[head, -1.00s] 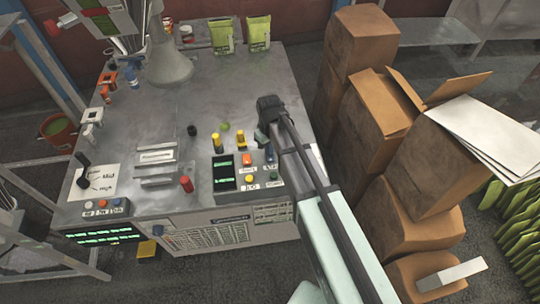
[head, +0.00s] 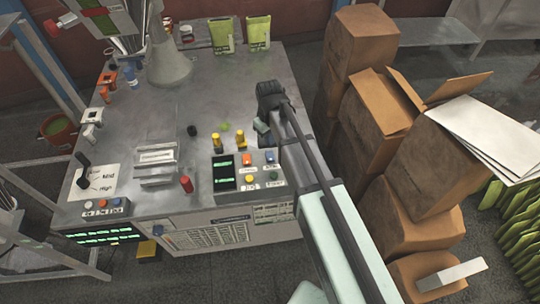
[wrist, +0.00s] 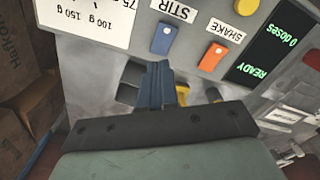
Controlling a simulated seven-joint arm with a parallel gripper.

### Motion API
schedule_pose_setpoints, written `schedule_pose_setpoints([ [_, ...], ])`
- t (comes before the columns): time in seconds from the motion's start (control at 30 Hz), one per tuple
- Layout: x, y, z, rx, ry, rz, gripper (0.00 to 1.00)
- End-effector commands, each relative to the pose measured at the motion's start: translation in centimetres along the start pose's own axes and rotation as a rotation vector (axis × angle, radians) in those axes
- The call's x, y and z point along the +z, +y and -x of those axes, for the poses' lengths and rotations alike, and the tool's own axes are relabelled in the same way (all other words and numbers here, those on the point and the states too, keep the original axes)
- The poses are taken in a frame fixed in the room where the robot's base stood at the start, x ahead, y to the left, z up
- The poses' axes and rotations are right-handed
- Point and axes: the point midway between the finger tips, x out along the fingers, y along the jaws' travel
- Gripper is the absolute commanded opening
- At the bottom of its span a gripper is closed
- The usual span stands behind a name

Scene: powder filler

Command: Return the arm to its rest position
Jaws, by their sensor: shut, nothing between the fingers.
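My gripper (head: 262,128) hangs above the right side of the machine's grey top (head: 200,110), behind the button panel. In the wrist view its fingers (wrist: 157,80) are together with nothing between them. The fingers point toward the panel, with the blue STIR button (wrist: 165,38) and orange SHAKE button (wrist: 212,56) beyond them. In the head view the orange button (head: 246,159) and blue button (head: 269,157) lie just in front of the gripper. The dark display (wrist: 258,55) reads READY and 0 doses. My arm reaches in from the lower right.
Stacked cardboard boxes (head: 365,110) stand close on the right of my arm. Yellow knobs (head: 216,143) and a red knob (head: 186,183) rise from the top. A grey funnel (head: 168,65) and green pouches (head: 258,30) stand at the back. The middle of the top is mostly clear.

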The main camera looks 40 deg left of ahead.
Motion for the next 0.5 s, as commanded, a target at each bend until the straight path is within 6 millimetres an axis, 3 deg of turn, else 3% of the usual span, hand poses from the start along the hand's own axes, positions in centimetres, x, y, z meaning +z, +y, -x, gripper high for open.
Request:
schedule_pose_setpoints([
  [0.2,0.0,0.0,1.3,0.0,0.0,0.0,0.0],
  [0.5,0.0,0.0,1.4,0.0,0.0,0.0,0.0],
])
